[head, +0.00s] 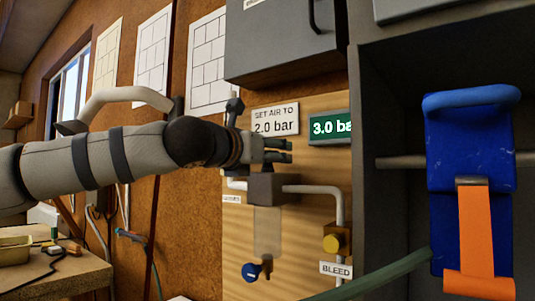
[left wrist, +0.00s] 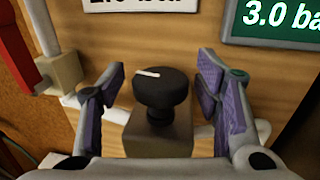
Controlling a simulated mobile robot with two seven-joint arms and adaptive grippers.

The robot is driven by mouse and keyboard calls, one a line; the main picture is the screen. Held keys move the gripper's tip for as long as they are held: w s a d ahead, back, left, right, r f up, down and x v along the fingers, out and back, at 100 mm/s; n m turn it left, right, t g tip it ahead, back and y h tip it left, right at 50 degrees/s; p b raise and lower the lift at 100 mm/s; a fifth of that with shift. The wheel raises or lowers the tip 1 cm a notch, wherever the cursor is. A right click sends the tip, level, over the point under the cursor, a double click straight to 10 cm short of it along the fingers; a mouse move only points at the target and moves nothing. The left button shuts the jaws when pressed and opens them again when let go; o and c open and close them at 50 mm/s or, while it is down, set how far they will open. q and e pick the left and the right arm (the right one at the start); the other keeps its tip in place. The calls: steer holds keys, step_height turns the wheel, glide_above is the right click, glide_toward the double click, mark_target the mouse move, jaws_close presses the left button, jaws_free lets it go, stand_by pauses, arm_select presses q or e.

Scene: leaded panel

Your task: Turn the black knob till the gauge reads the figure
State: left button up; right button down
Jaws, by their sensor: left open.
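The black knob (left wrist: 162,91) shows in the left wrist view, round, with a white pointer mark toward its upper left, on top of a grey block (left wrist: 158,137). In the head view the knob is hidden by my left gripper (head: 285,150). In the left wrist view my left gripper (left wrist: 160,92) is open, one finger on each side of the knob, with gaps on both sides. The green gauge display (head: 331,128) reads 3.0 ba, its right end cut off. A white sign (head: 275,119) says SET AIR TO 2.0 bar. My right gripper is not in view.
Grey pipes (head: 318,190) run from the block. A yellow knob (head: 331,242) sits above a BLEED label (head: 336,269), and a blue knob (head: 251,271) is lower left. A grey shelf with a blue and orange object (head: 470,150) stands at right. A red part (left wrist: 22,45) is at upper left in the wrist view.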

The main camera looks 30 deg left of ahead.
arm_select(q)
steer(key=shift+w, duration=0.15)
steer(key=shift+c, duration=0.6)
steer(key=c, duration=1)
steer(key=shift+c, duration=0.2)
steer(key=shift+n+y, duration=0.3)
steer(key=shift+y, duration=0.2)
steer(key=n+g+y, duration=0.1)
steer(key=n+y, duration=0.1)
steer(key=y, duration=0.1)
steer(key=n+g+y, duration=0.1)
steer(key=n+y, duration=0.1)
steer(key=y, duration=0.1)
steer(key=shift+d+n+y, duration=0.1)
steer(key=shift+n+y, duration=0.2)
steer(key=shift+y, duration=0.1)
steer(key=shift+n+g+y, duration=2.2)
steer(key=shift+g+y, duration=0.3)
steer(key=shift+y, duration=0.1)
